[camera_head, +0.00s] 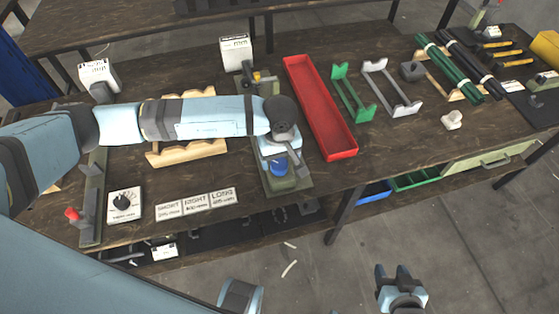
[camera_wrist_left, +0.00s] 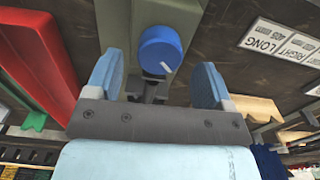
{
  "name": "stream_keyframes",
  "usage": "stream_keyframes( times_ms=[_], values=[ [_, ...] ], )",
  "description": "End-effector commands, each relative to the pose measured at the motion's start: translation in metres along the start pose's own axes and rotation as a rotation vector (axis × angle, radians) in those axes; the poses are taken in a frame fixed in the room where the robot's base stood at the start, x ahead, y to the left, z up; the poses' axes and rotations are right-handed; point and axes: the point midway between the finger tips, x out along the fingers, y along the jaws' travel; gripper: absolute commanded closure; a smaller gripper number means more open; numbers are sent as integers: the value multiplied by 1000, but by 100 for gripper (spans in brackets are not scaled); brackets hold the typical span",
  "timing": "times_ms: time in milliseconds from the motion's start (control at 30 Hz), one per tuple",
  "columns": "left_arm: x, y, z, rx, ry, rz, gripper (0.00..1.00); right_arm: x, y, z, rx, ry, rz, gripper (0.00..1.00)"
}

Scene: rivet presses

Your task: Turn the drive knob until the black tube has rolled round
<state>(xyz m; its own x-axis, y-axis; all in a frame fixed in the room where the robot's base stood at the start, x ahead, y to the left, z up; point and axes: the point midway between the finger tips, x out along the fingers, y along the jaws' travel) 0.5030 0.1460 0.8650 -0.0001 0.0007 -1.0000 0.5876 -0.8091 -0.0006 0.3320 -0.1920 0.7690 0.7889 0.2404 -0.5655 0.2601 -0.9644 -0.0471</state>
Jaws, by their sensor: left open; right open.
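A blue round knob (camera_head: 278,167) with a white mark sits at the near end of a grey-green press base (camera_head: 297,185). My left gripper (camera_wrist_left: 160,78) is open, with one finger on each side of the blue knob (camera_wrist_left: 160,50) in the left wrist view; I cannot tell whether they touch it. In the head view my left arm hides much of this press. A black tube (camera_head: 468,58) lies on a wooden rack at the far right. Whether a tube sits in the press is hidden. My right gripper (camera_head: 393,272) is open and empty, in front of the table.
A long red tray (camera_head: 352,155) stands right of the press, then green (camera_head: 350,92) and grey (camera_head: 392,88) cradles. Dark green tubes (camera_head: 450,68) lie beside the black tube. At left are a wooden rack (camera_head: 187,153), a black dial (camera_head: 123,200) and label cards (camera_head: 197,202).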

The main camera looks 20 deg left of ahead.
Motion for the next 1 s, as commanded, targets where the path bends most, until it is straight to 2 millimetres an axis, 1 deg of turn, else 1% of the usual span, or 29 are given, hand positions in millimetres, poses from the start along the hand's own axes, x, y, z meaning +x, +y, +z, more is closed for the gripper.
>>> stream_keyframes(
  times_ms=[33, 100, 200, 333, 533, 567, 600, 667, 700, 767, 900, 1000],
  values=[
    [7, 0, 0, -1, -2, -1, 25, -1, 0, 0, -1, -1, 0, 52],
    [15, 0, 0, -1, -1, -1, 25, -1, 0, 0, -1, -1, 0, 52],
    [22, 0, 0, -2, 0, 0, 25, -2, -1, 0, -1, -1, -1, 52],
    [26, 0, 0, -1, -1, 1, 25, -2, -2, -1, -2, 2, -3, 52],
    [26, 0, 0, -1, 0, 1, 25, -2, -2, -2, -2, 4, -3, 52],
    [26, 0, 0, -1, 0, 1, 30, -2, -2, -2, -2, 4, -3, 52],
    [26, 0, 0, -1, 0, 1, 39, -2, -2, -2, -2, 4, -3, 52],
    [26, 0, 0, 0, 0, 1, 53, -2, -2, -2, -2, 4, -4, 52],
    [25, 0, 0, -1, 0, 1, 62, -2, -2, -2, -2, 5, -4, 52],
    [25, 0, 0, 0, 0, 1, 75, -2, -2, -2, -2, 5, -3, 52],
    [26, 0, 0, -12, 0, 1, 74, -2, -2, -1, -2, 5, -3, 52],
    [28, 0, -1, -77, 1, 1, 74, 2, -2, 3, 1, 3, -4, 52]
  ],
)
